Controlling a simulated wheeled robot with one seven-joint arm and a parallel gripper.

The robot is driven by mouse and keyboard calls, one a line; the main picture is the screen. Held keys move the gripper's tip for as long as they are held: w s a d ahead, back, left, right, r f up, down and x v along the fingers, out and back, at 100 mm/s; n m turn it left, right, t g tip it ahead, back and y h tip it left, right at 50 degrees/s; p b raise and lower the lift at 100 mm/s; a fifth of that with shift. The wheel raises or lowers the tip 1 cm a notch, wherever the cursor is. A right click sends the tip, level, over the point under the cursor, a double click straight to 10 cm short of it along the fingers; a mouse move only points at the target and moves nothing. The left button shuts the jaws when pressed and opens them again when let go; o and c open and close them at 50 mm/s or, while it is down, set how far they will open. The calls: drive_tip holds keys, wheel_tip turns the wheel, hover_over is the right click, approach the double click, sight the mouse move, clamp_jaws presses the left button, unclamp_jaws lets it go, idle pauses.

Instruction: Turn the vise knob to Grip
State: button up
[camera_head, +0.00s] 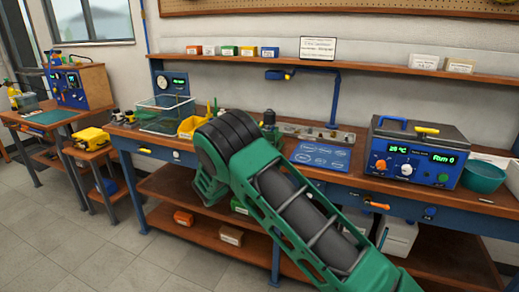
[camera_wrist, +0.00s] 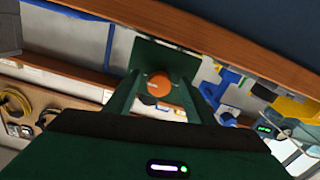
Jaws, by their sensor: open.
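My gripper (camera_wrist: 157,82) shows in the wrist view, its two green fingers apart. A round orange thing (camera_wrist: 159,86) shows in the gap between the fingers; I cannot tell how far off it is, or whether it is a knob. In the head view my green arm fills the middle and my gripper is hidden. A small dark green device (camera_head: 269,122), possibly the vise, stands on the bench behind my arm. I can read no Grip label.
A wall shelf (camera_head: 345,67) runs above. Floor (camera_head: 110,255) at the left front is free.

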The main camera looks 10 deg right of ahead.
drive_tip(key=v, duration=1)
drive_tip(key=shift+s+a, duration=0.25)
drive_tip(key=shift+d, duration=0.1)
